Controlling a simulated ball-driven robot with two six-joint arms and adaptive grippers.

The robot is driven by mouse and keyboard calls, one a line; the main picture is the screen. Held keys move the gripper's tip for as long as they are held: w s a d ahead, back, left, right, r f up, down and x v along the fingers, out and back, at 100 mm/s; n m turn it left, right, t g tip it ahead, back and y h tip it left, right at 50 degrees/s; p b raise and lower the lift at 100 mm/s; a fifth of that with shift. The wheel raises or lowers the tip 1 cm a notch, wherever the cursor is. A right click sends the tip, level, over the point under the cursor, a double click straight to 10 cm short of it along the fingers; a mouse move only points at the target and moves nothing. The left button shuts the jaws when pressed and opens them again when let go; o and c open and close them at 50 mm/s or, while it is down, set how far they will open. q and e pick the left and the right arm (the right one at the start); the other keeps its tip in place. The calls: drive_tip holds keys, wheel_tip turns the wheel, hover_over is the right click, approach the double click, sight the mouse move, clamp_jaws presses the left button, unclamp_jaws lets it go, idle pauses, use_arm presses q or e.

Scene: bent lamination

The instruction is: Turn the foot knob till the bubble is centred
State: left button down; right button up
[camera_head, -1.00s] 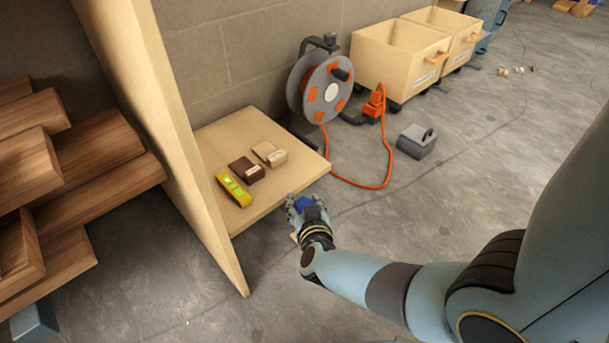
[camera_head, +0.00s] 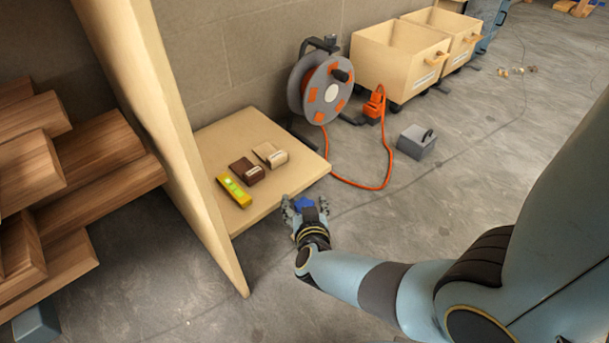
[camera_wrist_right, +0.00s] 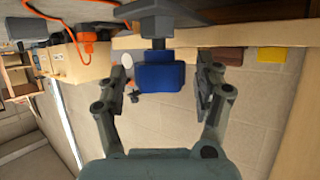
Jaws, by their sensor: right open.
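The blue foot knob (camera_head: 304,204) is at the front edge of the low wooden platform (camera_head: 290,148). In the right wrist view the knob (camera_wrist_right: 161,76) hangs from a dark foot, between the two open fingers of my right gripper (camera_wrist_right: 163,62). A gap shows on each side, so neither finger seems to touch it. The head view also shows this gripper (camera_head: 306,206) around the knob. A yellow level (camera_head: 234,190) with a green vial lies on the platform; its bubble is too small to read. My left gripper is out of view.
A dark brown block (camera_head: 246,171) and a tan block (camera_head: 270,154) sit beside the level. A tall tan panel (camera_head: 175,130) stands along the platform's left side. A cable reel (camera_head: 322,90) with orange cord stands behind.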

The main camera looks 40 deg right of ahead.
wheel_tip(320, 180, up, 10)
drive_tip(key=shift+f, duration=0.1)
idle(0.4)
idle(0.4)
